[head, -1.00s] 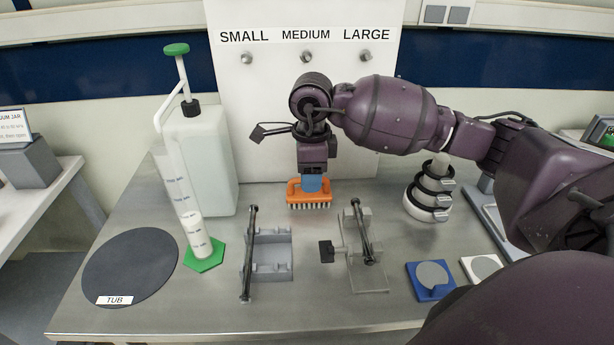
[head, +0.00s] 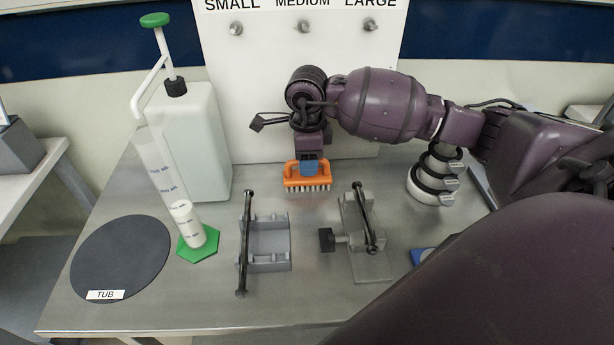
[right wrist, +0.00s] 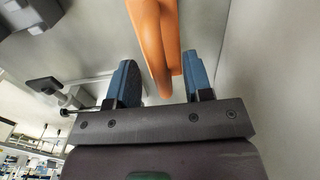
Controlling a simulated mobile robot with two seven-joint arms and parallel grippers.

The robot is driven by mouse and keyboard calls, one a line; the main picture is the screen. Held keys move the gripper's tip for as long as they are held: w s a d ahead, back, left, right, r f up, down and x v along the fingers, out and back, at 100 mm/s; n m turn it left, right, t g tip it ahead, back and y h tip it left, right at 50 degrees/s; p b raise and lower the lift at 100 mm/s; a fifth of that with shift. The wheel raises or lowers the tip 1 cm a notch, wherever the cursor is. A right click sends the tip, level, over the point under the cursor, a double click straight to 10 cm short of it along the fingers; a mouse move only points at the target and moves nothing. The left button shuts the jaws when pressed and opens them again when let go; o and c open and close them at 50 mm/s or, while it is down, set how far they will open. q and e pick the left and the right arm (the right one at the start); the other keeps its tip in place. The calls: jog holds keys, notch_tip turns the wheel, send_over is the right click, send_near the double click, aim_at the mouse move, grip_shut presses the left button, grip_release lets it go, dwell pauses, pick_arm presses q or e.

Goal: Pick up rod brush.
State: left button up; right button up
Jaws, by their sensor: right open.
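An orange brush (head: 293,182) with pale bristles, the only brush I see, stands bristles down on the metal table in front of the white panel. My right gripper (head: 314,167) points down at it from above, its blue fingers at the brush's orange handle. In the right wrist view, the orange handle (right wrist: 155,40) lies between the two blue fingers of my right gripper (right wrist: 160,75), with a gap to the left finger. The right gripper is open. The bristles are hidden in the right wrist view. My left gripper is not in view.
Left are a green-topped pump bottle (head: 195,140), a leaning clear cylinder on a green base (head: 198,243) and a dark TUB disc (head: 120,250). A grey cradle (head: 268,240) and a clamp stand (head: 372,262) are in front. Stacked rings (head: 430,185) stand right.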

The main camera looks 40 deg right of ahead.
jog(key=shift+f, duration=0.65)
grip_shut()
jog(key=shift+r, duration=0.1)
